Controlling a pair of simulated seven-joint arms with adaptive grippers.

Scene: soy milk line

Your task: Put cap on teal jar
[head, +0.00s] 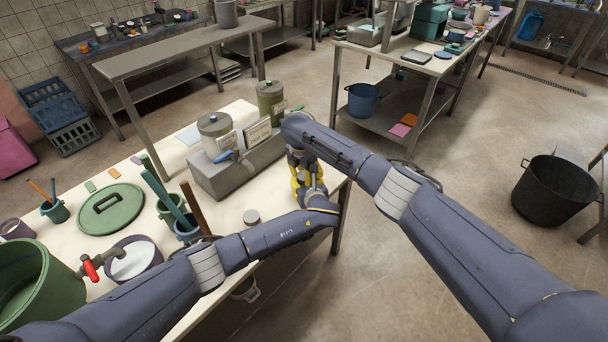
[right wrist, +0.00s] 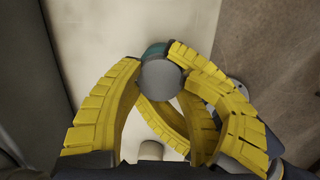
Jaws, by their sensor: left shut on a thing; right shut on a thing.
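In the right wrist view, a round grey cap (right wrist: 161,75) lies between the yellow fingertips of my right gripper (right wrist: 158,66), which is shut on it. A strip of the teal jar (right wrist: 154,49) shows just beyond the cap's upper edge; the rest is hidden. I cannot tell whether cap and jar touch. More yellow fingers cross behind the cap. In the head view, my right gripper (head: 298,162) and my left gripper (head: 309,186) meet close together by the table's right edge. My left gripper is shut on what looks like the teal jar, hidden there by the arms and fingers.
A grey block (head: 225,180) with canisters and sign cards stands just left of the grippers. A green lid (head: 110,209) and a large green pot (head: 25,285) are at the left.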

